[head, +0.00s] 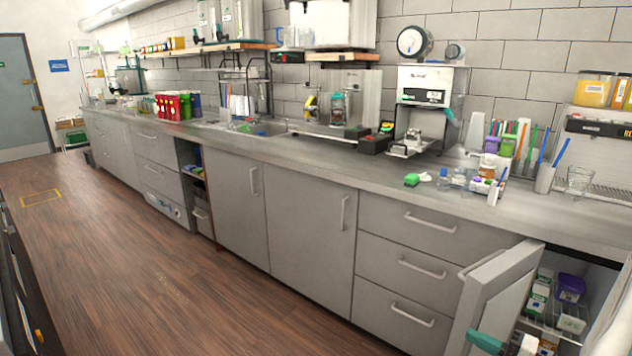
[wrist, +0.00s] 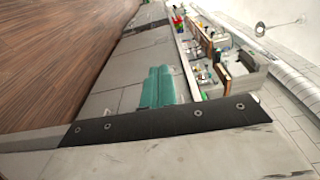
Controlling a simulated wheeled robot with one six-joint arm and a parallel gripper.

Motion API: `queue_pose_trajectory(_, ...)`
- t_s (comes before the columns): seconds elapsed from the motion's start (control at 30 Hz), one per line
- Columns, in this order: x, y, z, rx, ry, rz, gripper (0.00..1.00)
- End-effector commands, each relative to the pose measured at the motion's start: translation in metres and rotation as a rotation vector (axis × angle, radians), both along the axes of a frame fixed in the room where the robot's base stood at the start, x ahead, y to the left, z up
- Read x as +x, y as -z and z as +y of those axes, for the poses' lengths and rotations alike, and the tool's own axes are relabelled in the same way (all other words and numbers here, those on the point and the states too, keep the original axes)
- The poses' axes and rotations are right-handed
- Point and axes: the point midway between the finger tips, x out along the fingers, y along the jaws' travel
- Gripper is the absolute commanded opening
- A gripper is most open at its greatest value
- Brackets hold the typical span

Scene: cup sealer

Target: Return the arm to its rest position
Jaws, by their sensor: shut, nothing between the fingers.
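My gripper (wrist: 158,88) shows in the wrist view as two teal fingers side by side, closed together with nothing between them. In the head view, its teal tip (head: 486,342) is at the bottom edge, low by the open fridge door (head: 496,284). Most of my arm is out of the head view. I cannot tell whether the gripper touches the door. The cup sealer (head: 425,92) stands on the counter, well beyond the gripper.
The fridge stands open at the lower right, with a purple tub (head: 570,287) and cartons inside. The grey counter (head: 330,165) carries a green item (head: 411,180), small jars and a glass (head: 578,181). The wooden floor (head: 150,260) at left is clear.

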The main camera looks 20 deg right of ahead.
Motion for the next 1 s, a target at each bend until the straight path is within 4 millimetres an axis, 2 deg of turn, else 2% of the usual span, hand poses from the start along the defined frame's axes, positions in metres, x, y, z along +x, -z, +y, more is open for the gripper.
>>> queue_pose_trajectory(0.03,0.01,-0.021,0.017,-0.017,-0.102,0.015,0.0)
queue_pose_trajectory(0.2,0.022,-0.076,0.077,-0.064,-0.426,0.117,0.0)
queue_pose_trajectory(0.37,0.015,-0.118,0.131,-0.164,-0.688,0.249,0.0)
queue_pose_trajectory(0.5,-0.001,-0.147,0.171,-0.295,-0.871,0.379,0.0)
queue_pose_trajectory(0.73,-0.038,-0.185,0.216,-0.598,-1.054,0.585,0.0)
queue_pose_trajectory(1.0,-0.081,-0.223,0.238,-1.036,-1.043,0.733,0.0)
